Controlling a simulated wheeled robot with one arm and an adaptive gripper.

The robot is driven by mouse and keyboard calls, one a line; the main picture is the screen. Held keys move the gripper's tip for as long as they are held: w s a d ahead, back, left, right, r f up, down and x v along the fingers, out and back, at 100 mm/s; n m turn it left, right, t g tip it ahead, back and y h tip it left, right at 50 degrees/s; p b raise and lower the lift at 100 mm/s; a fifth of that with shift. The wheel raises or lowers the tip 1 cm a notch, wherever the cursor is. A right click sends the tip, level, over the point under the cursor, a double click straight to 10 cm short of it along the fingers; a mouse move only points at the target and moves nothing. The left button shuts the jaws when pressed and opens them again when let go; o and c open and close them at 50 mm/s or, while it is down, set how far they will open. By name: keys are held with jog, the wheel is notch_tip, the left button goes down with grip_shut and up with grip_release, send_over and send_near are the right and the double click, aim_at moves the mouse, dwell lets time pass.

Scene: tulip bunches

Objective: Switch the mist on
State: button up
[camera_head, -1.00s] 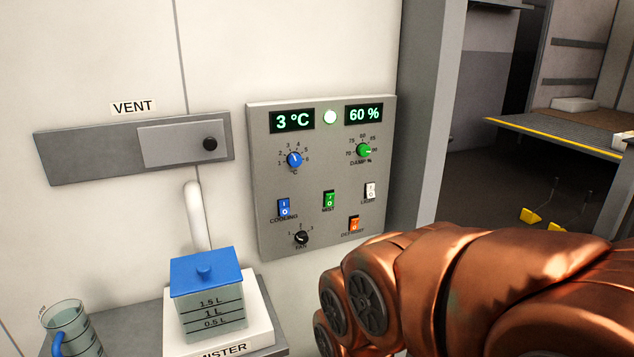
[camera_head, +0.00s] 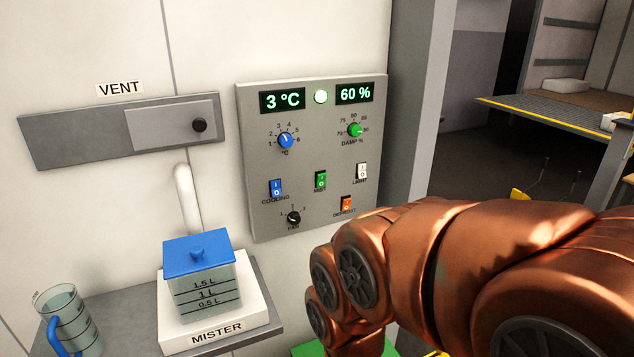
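The green MIST rocker switch (camera_head: 320,180) sits in the middle of the grey control panel (camera_head: 262,222) on the white wall. Its label is partly readable below it; I cannot tell for sure which side is pressed. The panel's displays read 3 °C (camera_head: 282,100) and 60 % (camera_head: 354,93), with a lit round lamp (camera_head: 320,97) between them. The mister (camera_head: 215,335), a white base with a blue-lidded tank (camera_head: 207,290), stands on a grey shelf below left. My copper arm reaches in from the right, below the panel. My gripper is out of view.
Near the mist switch are the blue COOLING switch (camera_head: 276,188), white LIGHT switch (camera_head: 362,171), orange DEFROST switch (camera_head: 346,203), FAN knob (camera_head: 293,217) and two dials. A jug (camera_head: 66,315) stands left of the mister. A vent slider (camera_head: 175,124) is upper left.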

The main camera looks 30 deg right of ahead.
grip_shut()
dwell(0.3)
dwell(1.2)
